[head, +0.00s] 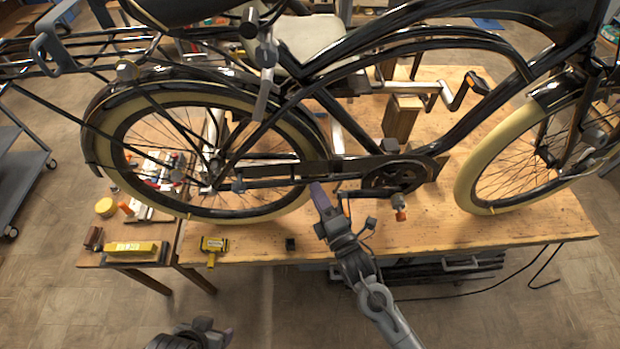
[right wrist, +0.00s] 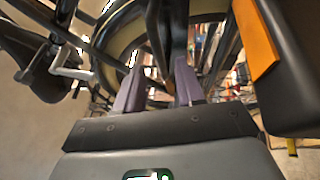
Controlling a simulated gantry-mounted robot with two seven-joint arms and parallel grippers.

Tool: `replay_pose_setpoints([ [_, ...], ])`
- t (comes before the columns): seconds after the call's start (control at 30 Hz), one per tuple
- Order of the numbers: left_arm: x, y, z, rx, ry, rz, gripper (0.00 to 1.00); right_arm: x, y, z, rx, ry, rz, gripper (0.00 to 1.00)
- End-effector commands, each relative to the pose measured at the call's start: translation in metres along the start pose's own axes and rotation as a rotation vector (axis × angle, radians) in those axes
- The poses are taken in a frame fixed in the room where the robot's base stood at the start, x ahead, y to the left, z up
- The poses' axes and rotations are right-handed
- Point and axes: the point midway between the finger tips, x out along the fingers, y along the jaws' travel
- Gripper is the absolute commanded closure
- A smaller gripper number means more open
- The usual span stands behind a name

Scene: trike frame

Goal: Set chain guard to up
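The chain guard (head: 350,166) is a long dark strip running from the rear wheel hub to the crank of the black bicycle in the head view. It lies close to level, and I cannot tell its setting. My right gripper (head: 318,190) is just below the guard, left of the crank, its fingertips pointing up toward it. In the right wrist view the two purple fingers (right wrist: 158,85) stand apart, with dark bike parts beyond them and nothing clearly held. My left gripper (head: 190,335) is low at the bottom edge, away from the bike; its fingers are not clear.
A pedal (head: 400,207) with orange hangs right of my right gripper. The bicycle stands over a wooden bench (head: 480,230). A yellow tool (head: 213,246) and a yellow box (head: 135,248) lie at the front left. The bench front right is mostly bare.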

Motion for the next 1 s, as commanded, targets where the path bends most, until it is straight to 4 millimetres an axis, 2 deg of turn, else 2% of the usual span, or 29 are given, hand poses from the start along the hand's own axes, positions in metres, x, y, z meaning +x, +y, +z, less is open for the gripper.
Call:
replay_pose_setpoints([
  [0.1,-0.004,0.0,-0.001,0.0,0.0,0.0,0.37,0.02,0.002,0.0,0.001,-0.001,0.001,0.62],
  [0.3,-0.007,0.0,-0.002,0.0,0.0,0.0,0.37,0.04,0.0,0.0,0.001,0.0,-0.002,0.62],
  [0.5,-0.007,0.0,-0.002,0.0,0.0,0.0,0.37,0.048,-0.001,0.0,0.001,0.0,-0.001,0.62],
  [0.77,-0.007,0.0,-0.002,0.0,-0.001,0.0,0.37,0.049,-0.001,0.0,0.001,0.0,-0.001,0.62],
  [1.0,-0.007,0.0,-0.002,0.0,-0.001,0.0,0.37,0.048,-0.001,0.0,0.001,0.0,-0.001,0.99],
])
